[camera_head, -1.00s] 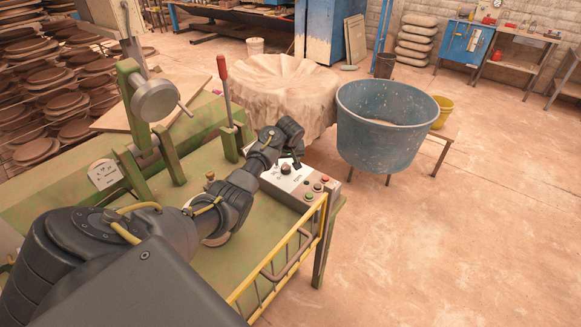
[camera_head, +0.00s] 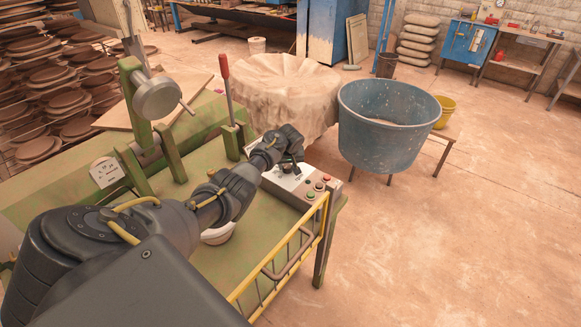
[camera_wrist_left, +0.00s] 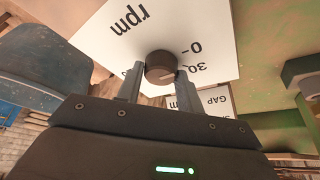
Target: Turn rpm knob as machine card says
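The rpm knob (camera_wrist_left: 160,67) is a small dark round knob on a white plate printed "rpm", "0" and "30" in the left wrist view. My left gripper (camera_wrist_left: 160,70) has one finger on each side of it, close against its sides, and looks shut on it. In the head view my left gripper (camera_head: 292,165) reaches down to the control box (camera_head: 295,187) and hides most of the knob. My right gripper is not in view.
Red and green buttons (camera_head: 319,186) sit beside the knob on the box. A yellow guard rail (camera_head: 285,255) runs along the machine's front edge. A red-handled lever (camera_head: 225,75) stands behind my arm. A blue tub (camera_head: 385,135) stands to the right. A "GAP" plate (camera_wrist_left: 212,105) is nearby.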

